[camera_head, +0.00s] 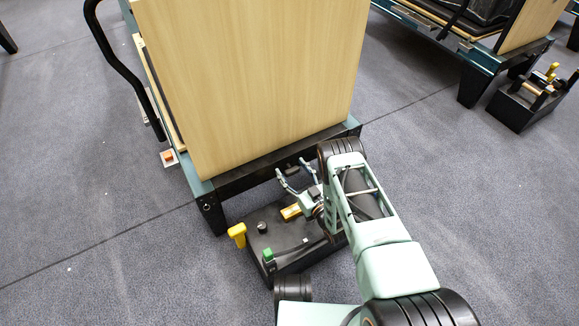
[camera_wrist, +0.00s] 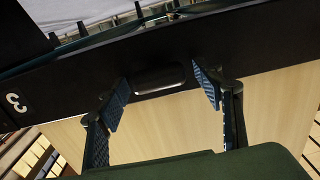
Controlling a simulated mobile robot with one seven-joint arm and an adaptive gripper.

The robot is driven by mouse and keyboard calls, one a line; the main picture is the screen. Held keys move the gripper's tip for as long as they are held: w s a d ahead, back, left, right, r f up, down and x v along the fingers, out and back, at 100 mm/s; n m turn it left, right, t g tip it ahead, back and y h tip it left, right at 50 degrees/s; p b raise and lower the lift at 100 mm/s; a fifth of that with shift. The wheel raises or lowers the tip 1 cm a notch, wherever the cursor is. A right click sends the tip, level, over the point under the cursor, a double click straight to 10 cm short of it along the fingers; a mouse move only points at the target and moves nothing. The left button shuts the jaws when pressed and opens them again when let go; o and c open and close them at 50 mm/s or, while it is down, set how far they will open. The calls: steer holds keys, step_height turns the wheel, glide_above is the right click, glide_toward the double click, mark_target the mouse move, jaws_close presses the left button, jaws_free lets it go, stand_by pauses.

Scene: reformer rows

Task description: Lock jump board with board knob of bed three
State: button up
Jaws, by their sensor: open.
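The jump board (camera_head: 250,75) is a pale wooden panel standing upright at the end of the near bed. It also shows in the wrist view (camera_wrist: 180,128), beyond a black end bar (camera_wrist: 260,55) marked with a 3. A dark, rounded board knob (camera_wrist: 160,78) sits on that bar. My gripper (camera_head: 297,173) is open at the black end bar (camera_head: 245,178) in the head view. In the wrist view its blue-padded fingers (camera_wrist: 164,92) stand on either side of the knob, with gaps on both sides. Whether the knob is locked cannot be told.
A black box (camera_head: 285,238) with a yellow handle (camera_head: 237,234), a green knob and a black knob stands on the floor below my gripper. A curved black bar (camera_head: 120,60) is left of the board. Another bed (camera_head: 470,45) and box (camera_head: 530,103) stand right. Grey floor between is clear.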

stand_by(0.3)
steer(key=c, duration=1.2)
steer(key=shift+m, duration=0.3)
steer(key=m, duration=0.3)
steer(key=shift+w+d+m, duration=0.2)
steer(key=shift+m, duration=0.2)
steer(key=m, duration=0.4)
steer(key=shift+w+d+f+m, duration=0.1)
steer(key=shift+m, duration=0.2)
steer(key=m, duration=0.4)
steer(key=shift+d+f, duration=0.1)
steer(key=shift+w+f+m, duration=0.1)
steer(key=shift+f+m, duration=0.05)
steer(key=shift+m, duration=2.35)
